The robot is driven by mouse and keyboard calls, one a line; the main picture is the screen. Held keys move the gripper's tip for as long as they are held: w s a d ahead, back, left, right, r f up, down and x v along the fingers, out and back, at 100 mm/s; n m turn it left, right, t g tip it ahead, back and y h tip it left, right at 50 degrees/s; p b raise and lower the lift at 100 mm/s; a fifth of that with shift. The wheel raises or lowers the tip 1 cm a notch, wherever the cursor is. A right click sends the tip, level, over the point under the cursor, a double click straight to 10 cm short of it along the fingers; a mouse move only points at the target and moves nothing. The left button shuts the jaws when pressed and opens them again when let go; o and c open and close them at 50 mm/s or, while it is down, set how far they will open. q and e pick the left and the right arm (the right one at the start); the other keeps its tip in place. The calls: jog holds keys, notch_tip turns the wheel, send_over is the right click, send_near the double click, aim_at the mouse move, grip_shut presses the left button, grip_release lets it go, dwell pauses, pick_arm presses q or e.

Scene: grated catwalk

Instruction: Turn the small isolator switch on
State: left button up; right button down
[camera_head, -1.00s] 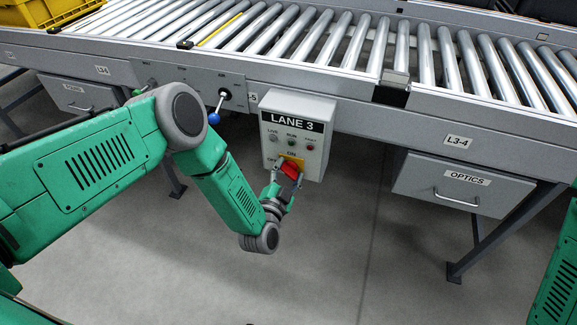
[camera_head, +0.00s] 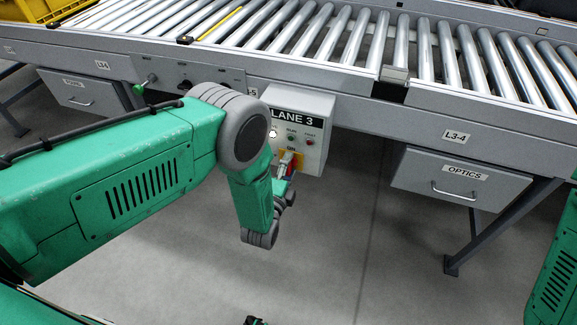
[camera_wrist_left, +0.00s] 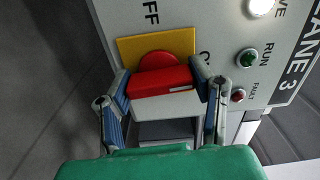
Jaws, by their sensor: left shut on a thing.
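The small isolator switch is a red handle (camera_wrist_left: 163,80) on a yellow plate (camera_wrist_left: 180,45), on the front of the grey LANE 3 box (camera_head: 318,105). My left gripper (camera_wrist_left: 160,85) is shut on the red handle, one finger at each end. In the wrist view the handle's white mark lies at its right end, towards the partly hidden ON lettering; OFF (camera_wrist_left: 150,12) is at the plate's upper left. The lamp by the LIVE label (camera_wrist_left: 260,7) glows white. In the head view my left gripper (camera_head: 286,168) hides most of the handle. My right gripper is not seen.
The box hangs below a roller conveyor (camera_head: 330,45). An OPTICS drawer (camera_head: 460,184) and a table leg (camera_head: 480,225) are to the right. The floor below is clear.

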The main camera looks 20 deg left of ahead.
pick_arm(q)
jog(key=shift+s+d+f+m, duration=0.2)
jog(key=shift+d+m, duration=0.05)
jog(key=shift+m, duration=0.25)
jog(key=o, duration=1.2)
jog(key=shift+w, duration=0.1)
jog(key=shift+r, duration=0.1)
jog(key=shift+s, duration=0.45)
jog(key=s, duration=1.1)
jog(key=shift+a, duration=0.15)
